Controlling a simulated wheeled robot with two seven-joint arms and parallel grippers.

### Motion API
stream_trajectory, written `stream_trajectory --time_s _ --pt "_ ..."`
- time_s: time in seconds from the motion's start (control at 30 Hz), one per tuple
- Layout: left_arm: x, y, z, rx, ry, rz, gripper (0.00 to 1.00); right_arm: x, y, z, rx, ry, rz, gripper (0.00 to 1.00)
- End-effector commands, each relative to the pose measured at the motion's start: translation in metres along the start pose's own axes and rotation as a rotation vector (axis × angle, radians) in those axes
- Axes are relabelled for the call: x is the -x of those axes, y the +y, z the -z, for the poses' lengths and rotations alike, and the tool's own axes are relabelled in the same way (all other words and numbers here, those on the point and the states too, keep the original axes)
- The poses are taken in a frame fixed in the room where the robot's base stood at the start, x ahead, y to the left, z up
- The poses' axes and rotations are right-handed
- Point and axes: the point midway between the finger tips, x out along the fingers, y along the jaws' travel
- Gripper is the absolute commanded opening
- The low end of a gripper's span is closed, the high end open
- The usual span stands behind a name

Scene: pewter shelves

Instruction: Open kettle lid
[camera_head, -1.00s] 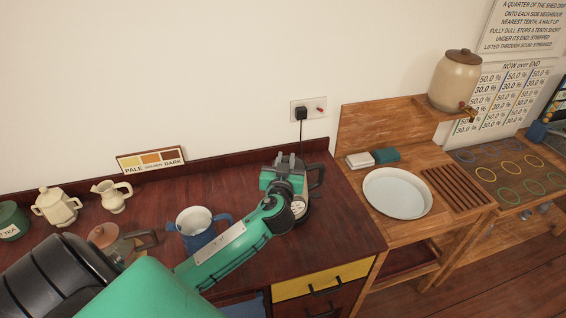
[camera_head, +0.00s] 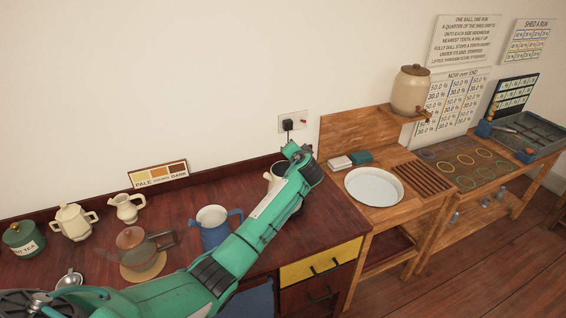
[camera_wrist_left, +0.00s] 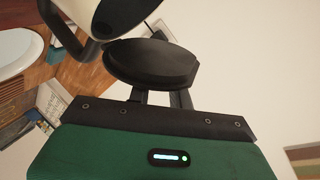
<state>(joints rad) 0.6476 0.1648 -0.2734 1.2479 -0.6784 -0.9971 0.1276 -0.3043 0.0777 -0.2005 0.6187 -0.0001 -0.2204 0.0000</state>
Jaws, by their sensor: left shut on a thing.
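The kettle (camera_head: 274,174) is pale with a dark handle. It stands at the right part of the dark wooden counter, partly hidden behind my left arm. In the left wrist view its pale body (camera_wrist_left: 82,14), dark open mouth and black handle (camera_wrist_left: 66,36) show at the top. The black oval lid (camera_wrist_left: 150,64) is tilted away from the mouth. My left gripper (camera_wrist_left: 163,96) is shut on the lid. I cannot tell whether the lid is still joined to the kettle. In the head view the left gripper (camera_head: 292,150) is beside the kettle, its fingertips hidden. My right gripper is not in view.
A blue jug (camera_head: 213,236), a glass pot (camera_head: 140,255), a cream pot (camera_head: 73,222), a small cream jug (camera_head: 126,207) and a green tin (camera_head: 22,238) stand left. A white basin (camera_head: 374,187) sits right. A plug (camera_head: 288,124) with a cord is behind the kettle.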

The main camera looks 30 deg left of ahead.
Motion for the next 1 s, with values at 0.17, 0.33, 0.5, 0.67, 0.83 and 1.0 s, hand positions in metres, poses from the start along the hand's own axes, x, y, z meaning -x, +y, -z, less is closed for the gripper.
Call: stream_trajectory --time_s 0.17,0.33,0.5,0.67,0.83,1.0 --pt "-0.009 0.004 0.017 -0.141 -0.059 0.001 0.0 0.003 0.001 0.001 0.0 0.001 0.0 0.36" --pt "-0.012 0.009 0.024 -0.255 -0.105 0.002 0.0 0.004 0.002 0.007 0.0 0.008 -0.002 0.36" --pt "-0.014 0.012 0.027 -0.337 -0.14 0.002 0.0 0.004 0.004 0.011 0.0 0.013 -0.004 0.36" --pt "-0.015 0.015 0.029 -0.386 -0.16 0.002 0.0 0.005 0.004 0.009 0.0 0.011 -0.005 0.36" --pt "-0.015 0.016 0.03 -0.41 -0.171 0.002 0.0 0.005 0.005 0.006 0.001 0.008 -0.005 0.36" --pt "-0.015 0.017 0.03 -0.415 -0.173 0.002 0.0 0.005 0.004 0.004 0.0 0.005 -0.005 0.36"
